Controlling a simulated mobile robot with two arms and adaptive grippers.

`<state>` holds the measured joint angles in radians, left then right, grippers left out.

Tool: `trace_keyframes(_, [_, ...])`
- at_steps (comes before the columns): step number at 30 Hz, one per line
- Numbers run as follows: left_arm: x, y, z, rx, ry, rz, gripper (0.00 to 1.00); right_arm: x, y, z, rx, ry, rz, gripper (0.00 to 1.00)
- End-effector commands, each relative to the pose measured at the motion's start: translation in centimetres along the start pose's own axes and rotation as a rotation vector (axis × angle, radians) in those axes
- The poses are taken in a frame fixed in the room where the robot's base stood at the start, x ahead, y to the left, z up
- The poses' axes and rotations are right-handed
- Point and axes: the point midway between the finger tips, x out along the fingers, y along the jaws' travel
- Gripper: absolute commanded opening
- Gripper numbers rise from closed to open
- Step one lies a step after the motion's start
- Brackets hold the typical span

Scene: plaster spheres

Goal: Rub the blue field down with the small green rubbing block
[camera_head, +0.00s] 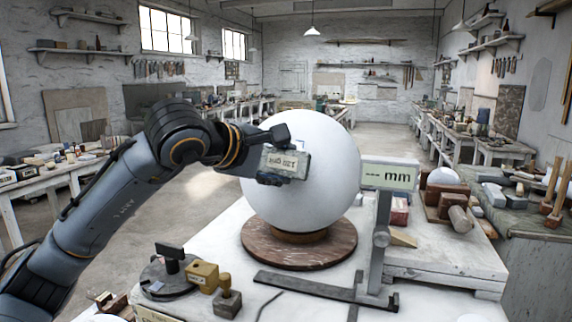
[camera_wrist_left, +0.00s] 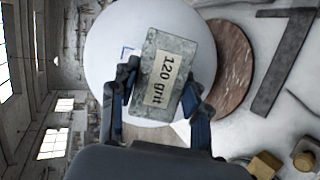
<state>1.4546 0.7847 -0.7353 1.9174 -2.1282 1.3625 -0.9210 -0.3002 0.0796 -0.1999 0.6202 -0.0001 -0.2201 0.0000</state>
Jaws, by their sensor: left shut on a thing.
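My left gripper (camera_head: 277,158) is shut on a grey-green block (camera_head: 291,163) with a "120 grit" label. The block also shows in the left wrist view (camera_wrist_left: 178,48), between the two fingers (camera_wrist_left: 160,88). It is in front of the left side of a large white sphere (camera_head: 318,190); I cannot tell whether it touches. The sphere rests on a round brown turntable (camera_head: 300,258). A small piece of blue outline (camera_wrist_left: 126,52) shows on the sphere (camera_wrist_left: 104,55) beside the block in the wrist view. My right gripper is not in view.
A gauge stand (camera_head: 383,225) with an "mm" display (camera_head: 389,175) stands close right of the sphere. A dark round base (camera_head: 170,277), a yellow-brown block (camera_head: 203,275) and a stamp-like tool (camera_head: 227,300) stand at the front left. Wooden blocks (camera_head: 447,199) lie at the right.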

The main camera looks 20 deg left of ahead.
Motion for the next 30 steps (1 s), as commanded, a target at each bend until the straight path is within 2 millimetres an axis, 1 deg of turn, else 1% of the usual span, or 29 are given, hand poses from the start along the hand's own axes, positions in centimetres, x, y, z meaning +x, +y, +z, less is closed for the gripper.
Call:
trace_keyframes(5, [-0.1, 0.1, -0.2, -0.002, -0.009, 0.003, 0.11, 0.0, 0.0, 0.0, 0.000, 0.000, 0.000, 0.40])
trace_keyframes(12, [-0.5, -0.1, -2.5, -0.003, -0.113, 0.009, 0.11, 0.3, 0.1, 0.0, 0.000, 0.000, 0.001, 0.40])
trace_keyframes(16, [-0.8, -0.2, -3.4, 0.000, -0.169, 0.011, 0.11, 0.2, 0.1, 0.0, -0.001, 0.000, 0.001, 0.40])
trace_keyframes(20, [-0.9, -0.1, -3.6, 0.005, -0.197, 0.017, 0.11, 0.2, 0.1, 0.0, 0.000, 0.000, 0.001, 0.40])
trace_keyframes(30, [-1.1, -0.2, -3.8, 0.005, -0.197, 0.018, 0.11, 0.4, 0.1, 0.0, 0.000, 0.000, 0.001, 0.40])
